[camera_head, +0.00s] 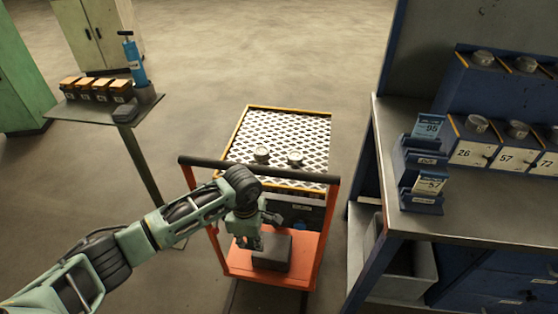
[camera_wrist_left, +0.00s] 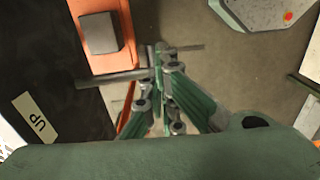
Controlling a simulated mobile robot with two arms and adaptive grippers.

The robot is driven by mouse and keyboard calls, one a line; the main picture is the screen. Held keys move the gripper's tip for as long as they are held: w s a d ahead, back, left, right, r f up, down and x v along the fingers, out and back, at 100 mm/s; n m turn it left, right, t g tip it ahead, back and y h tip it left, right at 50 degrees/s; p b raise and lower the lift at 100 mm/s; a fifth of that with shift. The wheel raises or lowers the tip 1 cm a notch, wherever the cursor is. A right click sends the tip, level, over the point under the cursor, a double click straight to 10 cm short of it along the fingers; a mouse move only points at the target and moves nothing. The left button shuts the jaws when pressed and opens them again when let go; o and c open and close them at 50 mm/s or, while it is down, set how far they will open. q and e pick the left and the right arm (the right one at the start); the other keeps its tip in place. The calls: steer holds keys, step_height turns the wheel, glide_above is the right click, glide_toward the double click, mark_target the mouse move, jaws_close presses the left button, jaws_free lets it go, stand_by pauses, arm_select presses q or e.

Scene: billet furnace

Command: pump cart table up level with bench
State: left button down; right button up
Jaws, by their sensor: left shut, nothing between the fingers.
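The orange cart (camera_head: 325,235) stands left of the bench, with a dark push handle (camera_head: 300,174) across its near end. Its table (camera_head: 285,130) has a white diamond-mesh top with a yellow rim, carrying two small round metal pieces. The table looks lower than the grey bench top (camera_head: 470,225). A grey pedal-like block (camera_head: 272,250) sits on the cart's orange base; it also shows in the left wrist view (camera_wrist_left: 98,32). My left gripper (camera_head: 252,240) is shut and empty, just behind the handle, above and beside the block. Contact cannot be told. My right gripper is out of view.
A dark panel with an upside-down label (camera_wrist_left: 36,117) lies close beside the left gripper. A small stand (camera_head: 100,108) with several boxes and a blue pump bottle (camera_head: 134,62) is at left. A grey bin (camera_head: 400,270) sits under the bench. Floor behind the cart is clear.

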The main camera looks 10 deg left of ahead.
arm_select(q)
steer(key=r+p, duration=0.1)
steer(key=r, duration=0.1)
steer(key=r+p, duration=0.1)
steer(key=r, duration=0.1)
steer(key=r+p, duration=0.1)
steer(key=r, duration=0.1)
steer(key=shift+w+r, duration=0.3)
steer(key=shift+w, duration=0.05)
steer(key=shift+f, duration=0.1)
stand_by(0.4)
steer(key=f+b, duration=0.5)
steer(key=s+f+b, duration=0.1)
steer(key=f+b, duration=0.1)
steer(key=f, duration=0.1)
steer(key=shift+f, duration=0.25)
stand_by(0.5)
steer(key=shift+r, duration=0.15)
steer(key=shift+w+r+p, duration=0.25)
steer(key=shift+r+p, duration=0.85)
steer(key=shift+r, duration=1)
steer(key=shift+w+r+p, duration=0.2)
steer(key=shift+r+p, duration=0.85)
steer(key=shift+r, duration=1.05)
steer(key=shift+f, duration=0.1)
